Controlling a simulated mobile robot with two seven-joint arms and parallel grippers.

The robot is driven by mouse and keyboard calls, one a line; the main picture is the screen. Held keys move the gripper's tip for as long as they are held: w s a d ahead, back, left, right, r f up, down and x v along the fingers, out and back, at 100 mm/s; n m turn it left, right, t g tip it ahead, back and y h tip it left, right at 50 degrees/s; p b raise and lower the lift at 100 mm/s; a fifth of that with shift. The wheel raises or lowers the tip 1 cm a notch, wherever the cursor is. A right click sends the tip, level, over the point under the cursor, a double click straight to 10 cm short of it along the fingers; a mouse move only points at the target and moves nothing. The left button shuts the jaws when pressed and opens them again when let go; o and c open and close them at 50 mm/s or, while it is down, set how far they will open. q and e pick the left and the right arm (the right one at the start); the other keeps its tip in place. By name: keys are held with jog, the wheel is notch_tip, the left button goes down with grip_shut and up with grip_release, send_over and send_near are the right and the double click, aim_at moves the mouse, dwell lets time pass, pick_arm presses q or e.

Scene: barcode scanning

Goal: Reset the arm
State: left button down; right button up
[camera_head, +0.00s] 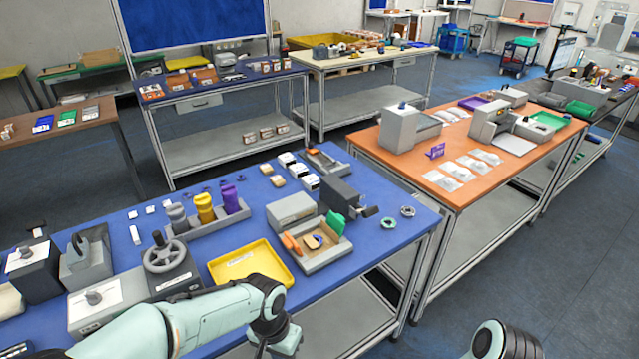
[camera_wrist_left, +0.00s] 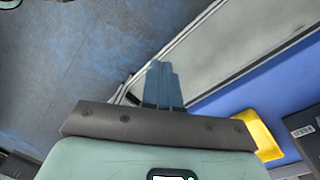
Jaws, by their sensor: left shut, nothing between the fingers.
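My left arm (camera_head: 190,318) reaches in from the lower left of the head view, in front of the near edge of the blue-topped table. Its wrist end (camera_head: 275,332) points down beside that edge at the bottom of the picture. In the left wrist view my left gripper (camera_wrist_left: 162,85) has its blue-grey fingers together, with nothing between them. Floor and the table's frame show beyond the fingers. A rounded piece of my right arm (camera_head: 505,342) shows at the bottom right of the head view; its gripper is out of the picture.
The blue table (camera_head: 372,250) carries a yellow tray (camera_head: 250,266), a handwheel unit (camera_head: 165,258), grey boxes and small parts. The tray also shows in the left wrist view (camera_wrist_left: 258,135). An orange-topped table (camera_head: 470,208) stands right. Open floor (camera_head: 520,280) lies at lower right.

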pick_arm(q)
notch_tip(320, 180, down, 12)
jog(key=a+n+h, duration=0.1)
jog(key=n, duration=0.1)
jog(key=s+a+f+n+h, duration=0.1)
jog(key=s+f+n, duration=0.2)
jog(key=s+f, duration=0.4)
jog(key=s+a+f+n, duration=0.2)
jog(key=s+f+n, duration=0.1)
jog(key=s+f, duration=0.5)
notch_tip(320, 180, down, 4)
jog(key=shift+s+a+r+h, duration=0.1)
jog(key=shift+s+a+h, duration=0.2)
jog(key=shift+h, duration=0.1)
pick_arm(e)
jog(key=shift+w, duration=0.25)
jog(key=c, duration=0.6)
pick_arm(q)
jog(key=shift+a, duration=0.1)
pick_arm(e)
jog(key=shift+w+a, duration=0.1)
jog(key=shift+c, duration=0.4)
